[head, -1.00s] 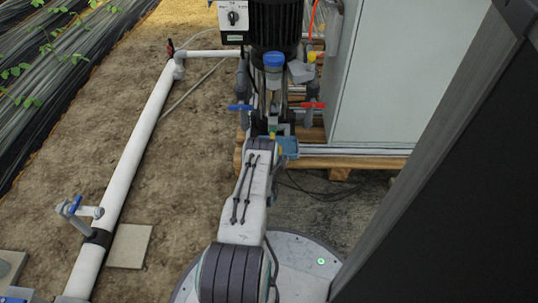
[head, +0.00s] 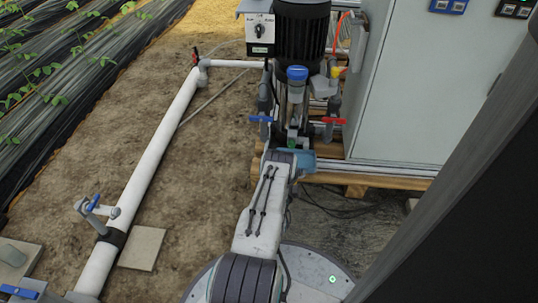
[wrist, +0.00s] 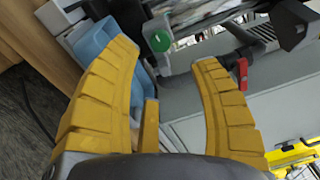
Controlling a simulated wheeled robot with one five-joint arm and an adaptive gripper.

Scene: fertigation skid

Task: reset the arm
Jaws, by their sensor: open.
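My gripper shows in the wrist view (wrist: 165,57) with its two yellow ribbed fingers spread apart. No object is held between them. Beyond the fingertips are a green round knob (wrist: 159,40) and a light blue part (wrist: 97,40). A red handle (wrist: 242,73) is near the right finger. In the head view my arm reaches forward to the foot of the pump (head: 301,32); the gripper itself is not clear there.
A blue valve handle (head: 261,119) and a red valve handle (head: 333,121) flank the pump. A grey cabinet (head: 412,95) stands right on a wooden pallet (head: 376,176). A white pipe (head: 155,165) with a valve runs along the left. Bare soil (head: 200,150) lies between.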

